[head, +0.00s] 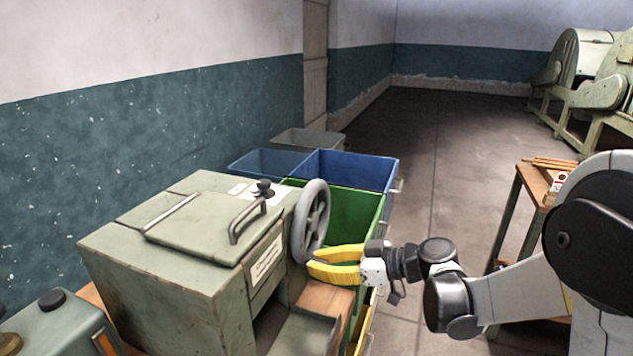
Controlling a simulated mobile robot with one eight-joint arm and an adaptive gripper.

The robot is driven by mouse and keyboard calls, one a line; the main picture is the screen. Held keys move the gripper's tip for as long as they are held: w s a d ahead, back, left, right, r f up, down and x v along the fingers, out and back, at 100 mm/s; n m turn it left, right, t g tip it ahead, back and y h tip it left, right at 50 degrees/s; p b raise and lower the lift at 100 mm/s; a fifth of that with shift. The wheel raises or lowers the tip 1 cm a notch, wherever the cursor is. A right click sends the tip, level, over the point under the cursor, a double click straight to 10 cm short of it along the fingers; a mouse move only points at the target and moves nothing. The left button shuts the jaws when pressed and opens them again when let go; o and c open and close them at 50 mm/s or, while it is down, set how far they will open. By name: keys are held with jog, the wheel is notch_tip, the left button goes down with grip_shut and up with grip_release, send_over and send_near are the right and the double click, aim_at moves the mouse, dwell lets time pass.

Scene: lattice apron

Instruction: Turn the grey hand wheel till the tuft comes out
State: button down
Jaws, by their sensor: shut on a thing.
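The grey hand wheel (324,222) stands upright on the right side of a green-grey metal machine (185,281). My gripper (314,264), with yellow fingers, reaches in from the right and is shut on the lower rim of the wheel. The machine has a lidded top with two bar handles and a small black knob. A pale label is on its front face. An open chute (303,335) shows at the lower front; I see no tuft in it, though part of it is cut off by the picture edge.
Blue bins (393,176) and a green bin (371,222) stand behind and beside the machine. A wooden table (527,182) is at the right. A green-grey box with a black cap (65,325) sits at lower left.

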aim_at(299, 251)
jog(key=shift+s+a+r, duration=0.25)
jog(key=shift+s+r, duration=0.3)
jog(key=shift+r, duration=0.1)
jog(key=r+p, duration=0.1)
jog(key=r, duration=0.1)
jog(key=s+r+p, duration=0.1)
jog(key=p, duration=0.1)
jog(key=shift+a+r, duration=0.15)
jog(key=shift+r, duration=0.25)
jog(key=shift+f, duration=0.1)
